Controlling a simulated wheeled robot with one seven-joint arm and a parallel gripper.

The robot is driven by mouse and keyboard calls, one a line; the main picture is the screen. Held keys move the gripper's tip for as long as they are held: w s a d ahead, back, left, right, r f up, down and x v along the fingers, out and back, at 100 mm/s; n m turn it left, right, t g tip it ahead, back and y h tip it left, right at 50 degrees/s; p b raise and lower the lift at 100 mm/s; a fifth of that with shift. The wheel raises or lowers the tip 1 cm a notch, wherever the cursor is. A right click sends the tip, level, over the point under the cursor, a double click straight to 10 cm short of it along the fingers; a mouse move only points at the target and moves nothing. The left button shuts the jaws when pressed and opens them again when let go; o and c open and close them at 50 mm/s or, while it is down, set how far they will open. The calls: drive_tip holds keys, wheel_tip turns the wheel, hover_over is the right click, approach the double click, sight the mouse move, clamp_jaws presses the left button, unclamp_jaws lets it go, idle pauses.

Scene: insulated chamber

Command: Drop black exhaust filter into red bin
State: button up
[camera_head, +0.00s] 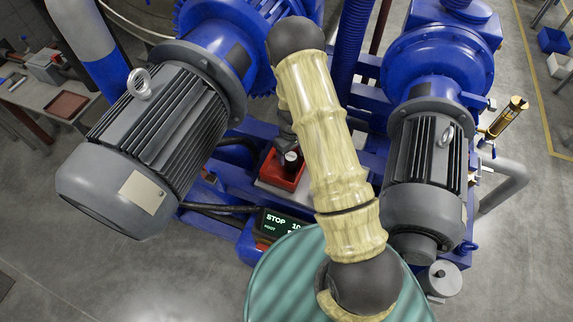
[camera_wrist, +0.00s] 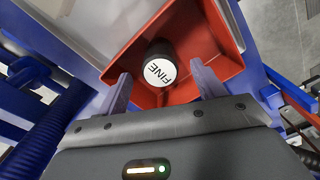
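The red bin (camera_wrist: 218,35) fills the upper middle of the wrist view. In the head view the red bin (camera_head: 270,174) sits among the blue machinery, partly hidden by my arm. The black filter (camera_wrist: 160,50), a short cylinder with a white end face marked "FINE", is within the bin's outline, its white face towards the wrist camera. It also shows in the head view (camera_head: 291,160). My gripper (camera_wrist: 160,74) is open, one finger on each side of the filter, with visible gaps between fingers and filter. Whether the filter rests on the bin floor is hard to tell.
A large grey motor (camera_head: 160,130) stands left of the bin and another grey motor (camera_head: 425,165) to its right. A display reading "STOP" (camera_head: 282,222) is below the bin. A teal rounded surface (camera_head: 275,280) lies at the bottom. A bench (camera_head: 40,90) stands far left.

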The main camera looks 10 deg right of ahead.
wheel_tip(320, 180, up, 17)
drive_tip(key=b, duration=0.5)
drive_tip(key=shift+r+b, duration=0.2)
drive_tip(key=shift+b, duration=0.1)
idle(0.9)
drive_tip(key=s+m+t+b, duration=0.2)
drive_tip(key=s+m+b, duration=0.3)
drive_tip(key=s, duration=1.3)
drive_tip(key=shift+s+f+t, duration=0.15)
drive_tip(key=shift+f+t, duration=0.15)
drive_tip(key=shift+f, duration=0.05)
